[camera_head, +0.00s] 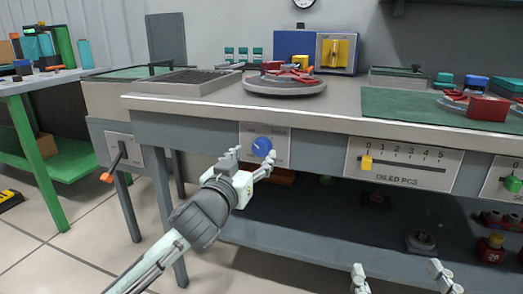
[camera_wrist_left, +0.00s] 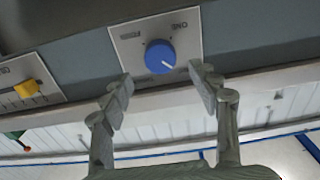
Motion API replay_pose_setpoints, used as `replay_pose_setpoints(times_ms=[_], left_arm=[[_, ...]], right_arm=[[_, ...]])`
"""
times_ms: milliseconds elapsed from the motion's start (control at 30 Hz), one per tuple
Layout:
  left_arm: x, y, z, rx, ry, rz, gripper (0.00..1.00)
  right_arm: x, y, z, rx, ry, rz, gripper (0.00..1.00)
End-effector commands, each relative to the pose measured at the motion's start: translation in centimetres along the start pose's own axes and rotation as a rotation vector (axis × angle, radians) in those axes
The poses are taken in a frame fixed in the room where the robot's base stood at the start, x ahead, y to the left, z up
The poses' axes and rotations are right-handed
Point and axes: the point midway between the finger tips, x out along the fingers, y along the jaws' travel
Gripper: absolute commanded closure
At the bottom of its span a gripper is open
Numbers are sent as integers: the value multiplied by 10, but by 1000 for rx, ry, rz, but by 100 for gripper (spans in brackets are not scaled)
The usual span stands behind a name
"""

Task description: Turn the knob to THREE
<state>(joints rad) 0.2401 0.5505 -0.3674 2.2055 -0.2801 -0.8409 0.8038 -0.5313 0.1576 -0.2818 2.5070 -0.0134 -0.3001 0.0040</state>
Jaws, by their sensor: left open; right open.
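The blue round knob (camera_head: 262,147) sits on a light plate (camera_head: 280,138) on the front of the workbench. In the left wrist view the knob (camera_wrist_left: 160,56) has a white pointer mark towards the lower right, and the plate's lettering appears upside down and too small to read surely. My left gripper (camera_head: 248,164) is just in front of and below the knob. In the left wrist view its two open fingers (camera_wrist_left: 162,88) lie on either side below the knob, with a gap and nothing between them. My right gripper (camera_head: 401,273) is open and empty at the bottom edge.
A slider panel marked OILED PCS (camera_head: 402,164) with a yellow slider is right of the knob. A lever with an orange end (camera_head: 106,177) hangs to the left. The bench edge overhangs the knob; a lower shelf (camera_head: 330,245) is behind my grippers.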

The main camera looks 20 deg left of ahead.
Motion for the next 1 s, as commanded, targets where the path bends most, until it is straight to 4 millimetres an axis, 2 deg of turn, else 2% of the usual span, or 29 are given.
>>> replay_pose_setpoints(times_ms=[100,300,667,1000], left_arm=[[21,0,-1,1,1,-1,39],[44,0,1,0,-2,-1,39],[49,0,1,0,-3,-1,41],[48,0,2,0,-4,-1,83]], right_arm=[[0,-1,-2,3,12,-2,6],[0,-2,-6,5,32,-5,6],[0,-3,-7,6,37,-5,6],[0,-3,-7,5,36,-5,6]])
